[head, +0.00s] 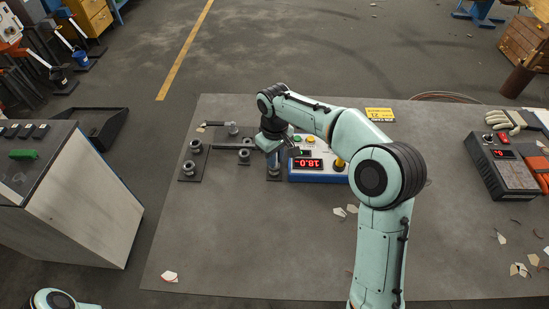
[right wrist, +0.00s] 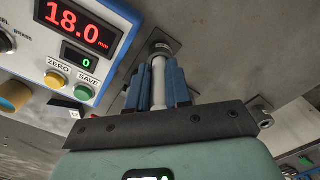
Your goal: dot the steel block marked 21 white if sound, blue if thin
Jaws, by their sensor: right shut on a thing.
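My right gripper (right wrist: 159,88) is shut on a pale grey upright cylinder (right wrist: 159,80) between its blue fingers. The cylinder's dark ringed far end is close to a dark plate. In the head view my right gripper (head: 269,144) is left of the blue-and-white gauge box (head: 318,178), mostly hidden by the wrist. The gauge display reads 18.0, with a small green 0 below it in the right wrist view (right wrist: 77,60). Several small steel pieces stand on dark bases, among them one at the left (head: 188,169). I cannot read a 21 on any block. My left gripper is out of view.
A yellow sign (head: 379,114) lies at the table's back. A dark box with a red display (head: 503,170) and a glove (head: 511,121) are at the right. Pale shards (head: 520,270) lie at the front right. The table's front left is mostly clear.

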